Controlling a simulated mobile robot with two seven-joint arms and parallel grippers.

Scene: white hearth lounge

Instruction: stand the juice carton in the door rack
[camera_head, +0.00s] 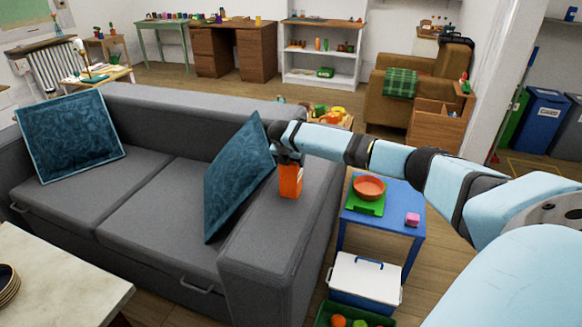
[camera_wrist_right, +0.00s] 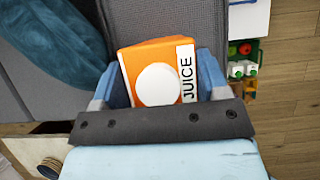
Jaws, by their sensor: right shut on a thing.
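The orange juice carton (camera_head: 290,181) is at the sofa's right armrest in the head view, below my right gripper (camera_head: 287,160). In the right wrist view the carton (camera_wrist_right: 150,70) shows an orange face with a white disc and a white strip reading JUICE. My right gripper (camera_wrist_right: 160,88) is shut on it, with a blue finger on each side. I cannot tell whether the carton touches the armrest. No door rack can be made out. My left gripper is not in view.
The grey sofa (camera_head: 140,190) holds two teal cushions. A blue side table (camera_head: 385,222) with a green board and orange bowl stands right of the armrest. A white-lidded cooler (camera_head: 365,278) is in front of it. Wooden floor lies behind the sofa.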

